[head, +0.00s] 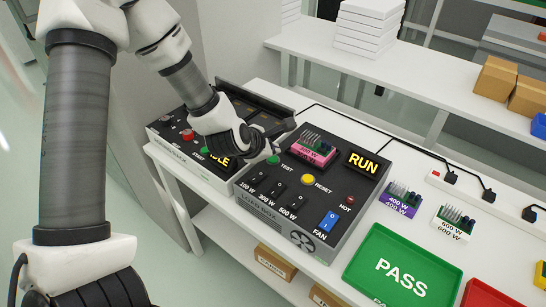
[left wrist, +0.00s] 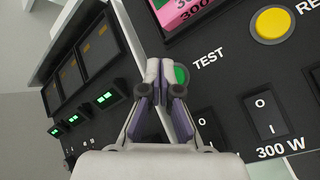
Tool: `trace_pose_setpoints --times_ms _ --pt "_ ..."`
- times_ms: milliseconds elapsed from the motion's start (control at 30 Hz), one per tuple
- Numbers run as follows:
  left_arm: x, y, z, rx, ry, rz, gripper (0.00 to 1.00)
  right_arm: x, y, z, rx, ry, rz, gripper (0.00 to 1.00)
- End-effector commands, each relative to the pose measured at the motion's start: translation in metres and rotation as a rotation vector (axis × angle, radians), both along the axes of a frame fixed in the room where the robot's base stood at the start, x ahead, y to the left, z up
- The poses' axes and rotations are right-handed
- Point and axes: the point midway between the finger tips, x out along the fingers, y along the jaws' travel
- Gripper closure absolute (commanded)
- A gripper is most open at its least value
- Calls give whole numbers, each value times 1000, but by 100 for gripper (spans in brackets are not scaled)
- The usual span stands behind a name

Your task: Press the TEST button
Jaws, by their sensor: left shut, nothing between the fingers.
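The green TEST button (head: 273,160) is on the top panel of the dark load box (head: 330,225), left of the yellow RESET button (head: 308,179). My left gripper (head: 262,153) is shut and empty, its fingertips right by the TEST button. In the left wrist view the shut fingertips (left wrist: 160,70) cover the left part of the TEST button (left wrist: 182,74). I cannot tell whether they touch it. The display (head: 362,162) reads RUN. A pink 300 W module (head: 315,152) sits in the box's socket. My right gripper is in neither view.
Rocker switches (head: 279,188) and a blue FAN switch (head: 328,222) share the panel. A second box (head: 190,150) with a partly hidden display stands at left. A purple module (head: 400,197), a white module (head: 452,222) and a green PASS tray (head: 402,268) are at right.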

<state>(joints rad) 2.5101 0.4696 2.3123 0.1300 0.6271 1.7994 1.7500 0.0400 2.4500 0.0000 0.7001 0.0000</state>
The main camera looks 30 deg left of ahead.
Motion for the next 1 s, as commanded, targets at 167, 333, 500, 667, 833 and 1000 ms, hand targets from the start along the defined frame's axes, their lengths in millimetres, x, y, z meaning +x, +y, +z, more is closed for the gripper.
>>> trace_pose_setpoints --times_ms 167,333,500,667,833,1000 --pt "0 0 12 0 -1 0 100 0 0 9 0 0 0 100" --pt "0 0 30 1 -2 1 100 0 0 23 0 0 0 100" --pt "0 0 47 0 -1 0 100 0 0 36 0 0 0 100" --pt "0 0 51 0 0 0 100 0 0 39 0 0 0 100" --pt "0 0 50 0 0 0 100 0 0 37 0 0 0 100" --pt "0 0 50 0 0 0 100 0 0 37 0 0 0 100"
